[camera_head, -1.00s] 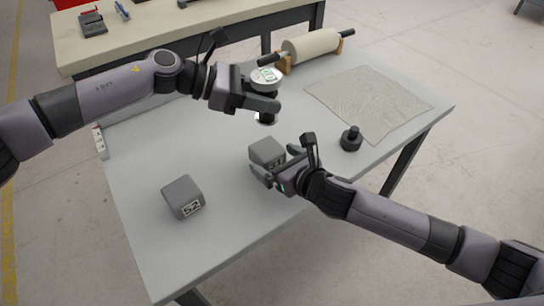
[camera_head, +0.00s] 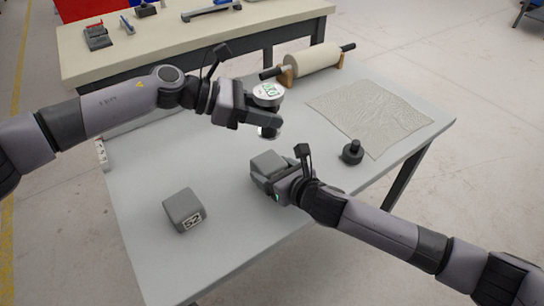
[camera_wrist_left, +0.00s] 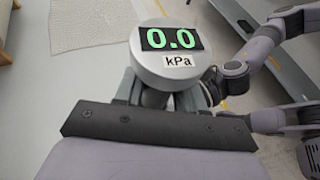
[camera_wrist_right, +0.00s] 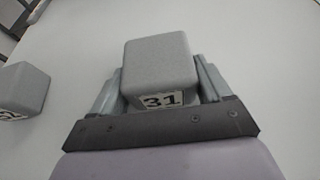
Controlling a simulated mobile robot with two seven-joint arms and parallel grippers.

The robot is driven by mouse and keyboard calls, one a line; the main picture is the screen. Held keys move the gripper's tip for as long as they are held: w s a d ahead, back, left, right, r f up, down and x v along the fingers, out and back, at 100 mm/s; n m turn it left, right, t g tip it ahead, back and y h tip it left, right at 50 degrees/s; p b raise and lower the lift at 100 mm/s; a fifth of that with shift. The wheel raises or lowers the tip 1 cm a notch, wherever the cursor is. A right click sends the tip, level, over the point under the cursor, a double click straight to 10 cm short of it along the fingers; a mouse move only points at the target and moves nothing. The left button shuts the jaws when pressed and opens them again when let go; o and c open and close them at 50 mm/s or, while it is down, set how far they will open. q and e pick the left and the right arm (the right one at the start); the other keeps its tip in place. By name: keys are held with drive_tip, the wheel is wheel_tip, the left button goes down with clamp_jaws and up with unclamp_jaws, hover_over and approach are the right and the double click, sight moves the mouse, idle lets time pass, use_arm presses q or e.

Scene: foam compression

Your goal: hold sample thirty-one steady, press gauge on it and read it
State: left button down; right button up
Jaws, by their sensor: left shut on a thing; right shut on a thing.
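The foam sample thirty-one (camera_head: 267,163) is a grey block on the table, and its label 31 faces me in the right wrist view (camera_wrist_right: 160,75). My right gripper (camera_head: 275,180) is shut on it, one finger on each side. In the left wrist view the gauge's screen (camera_wrist_left: 170,40) reads 0.0 kPa. The gauge and sample are apart.
Another grey block labelled 52 (camera_head: 184,210) stands at the table's front left. A black knobbed weight (camera_head: 352,152) and a crinkled sheet (camera_head: 370,112) lie to the right. A roll on a wooden stand (camera_head: 312,60) is at the back. Bare table (camera_head: 225,245) lies in front.

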sight(261, 131)
use_arm(q)
drive_tip(key=shift+a+f+n+t+y, duration=0.1)
drive_tip(key=shift+f+n+t+y, duration=0.3)
drive_tip(key=shift+f+n+t, duration=1.35)
drive_tip(key=shift+m, duration=0.35)
drive_tip(key=shift+f, duration=2.35)
drive_tip(key=shift+f, duration=0.3)
drive_tip(key=shift+s+f, duration=0.1)
drive_tip(key=shift+f, duration=0.25)
use_arm(e)
drive_tip(key=shift+a, duration=0.1)
use_arm(q)
drive_tip(key=shift+r, duration=0.1)
drive_tip(key=shift+r, duration=2.05)
